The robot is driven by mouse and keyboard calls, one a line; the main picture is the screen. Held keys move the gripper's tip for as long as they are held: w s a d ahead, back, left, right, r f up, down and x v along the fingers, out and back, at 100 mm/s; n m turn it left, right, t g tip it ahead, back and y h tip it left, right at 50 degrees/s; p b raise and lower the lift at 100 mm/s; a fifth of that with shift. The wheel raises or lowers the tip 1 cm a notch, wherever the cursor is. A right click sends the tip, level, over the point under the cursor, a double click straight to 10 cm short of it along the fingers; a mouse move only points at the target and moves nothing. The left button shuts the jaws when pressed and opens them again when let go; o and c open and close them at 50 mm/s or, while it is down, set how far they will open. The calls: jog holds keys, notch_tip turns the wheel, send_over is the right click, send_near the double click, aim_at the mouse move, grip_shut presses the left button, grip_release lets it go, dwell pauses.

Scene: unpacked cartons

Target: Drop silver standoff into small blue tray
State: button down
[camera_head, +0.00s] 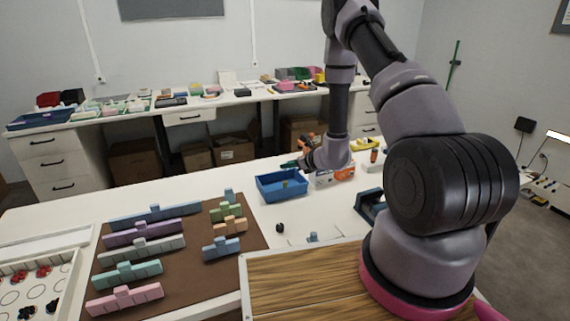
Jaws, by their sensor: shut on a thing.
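The small blue tray (268,196) stands open on the white table, near the middle of the view. My gripper (291,164) is above the tray's back right side, with my wrist just to the right. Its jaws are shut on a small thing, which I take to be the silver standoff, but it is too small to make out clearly. A tiny yellowish spot shows against the tray's inside, and I cannot tell what it is.
A brown mat (177,269) with several coloured notched blocks lies left of the tray. A small black piece (280,228) lies in front of it. An orange-and-white box (336,178) stands close on its right, and a wooden board (300,283) lies at the front.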

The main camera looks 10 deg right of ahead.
notch_tip(320, 180, down, 3)
jog(key=shift+a+f, duration=0.1)
jog(key=shift+f, duration=0.85)
jog(key=c, duration=0.7)
grip_release()
